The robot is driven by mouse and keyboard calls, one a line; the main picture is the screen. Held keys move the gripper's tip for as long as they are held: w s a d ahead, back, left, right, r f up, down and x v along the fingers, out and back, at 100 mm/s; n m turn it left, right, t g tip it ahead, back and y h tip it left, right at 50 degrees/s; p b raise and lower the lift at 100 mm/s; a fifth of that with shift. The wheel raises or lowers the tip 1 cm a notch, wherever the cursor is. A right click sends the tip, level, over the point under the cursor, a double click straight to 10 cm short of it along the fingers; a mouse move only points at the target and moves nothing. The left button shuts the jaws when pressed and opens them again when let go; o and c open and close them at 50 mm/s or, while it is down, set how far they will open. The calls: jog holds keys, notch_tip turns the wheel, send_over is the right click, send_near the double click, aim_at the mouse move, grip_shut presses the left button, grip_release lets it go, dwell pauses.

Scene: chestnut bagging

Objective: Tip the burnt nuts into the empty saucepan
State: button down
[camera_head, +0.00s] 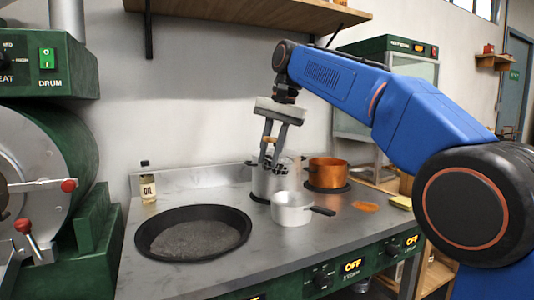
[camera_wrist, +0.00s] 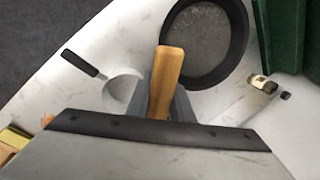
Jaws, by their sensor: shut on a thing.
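My gripper (camera_head: 270,148) is above the worktop, shut on a wooden handle (camera_wrist: 168,82). In the wrist view the handle stands out between the grey fingers. A small dark shape (camera_head: 280,167) shows just below the fingertips in the head view; I cannot tell whether it is nuts or part of the held tool. The pale saucepan (camera_head: 292,208) with a black handle stands upright on the worktop, below and slightly right of my gripper. It also shows in the wrist view (camera_wrist: 121,88), partly hidden by my gripper. Its inside looks pale, with no nuts visible.
A steel pot (camera_head: 266,184) stands behind the saucepan, and a copper pot (camera_head: 327,174) to its right. A wide black pan (camera_head: 193,232) fills the front left. An oil bottle (camera_head: 148,186) stands behind it. A shelf (camera_head: 240,14) hangs above.

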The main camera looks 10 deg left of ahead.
jog(key=d+f+t+y, duration=0.2)
jog(key=d+f+y, duration=0.2)
jog(key=y, duration=0.6)
jog(key=s+d+f+t+y, duration=0.1)
jog(key=d+f+y, duration=0.3)
jog(key=y, duration=0.6)
jog(key=shift+s+d+f+t+y, duration=0.2)
jog(key=shift+s+d+t+y, duration=0.15)
jog(key=shift+d, duration=0.6)
jog(key=shift+r, duration=0.1)
dwell(0.8)
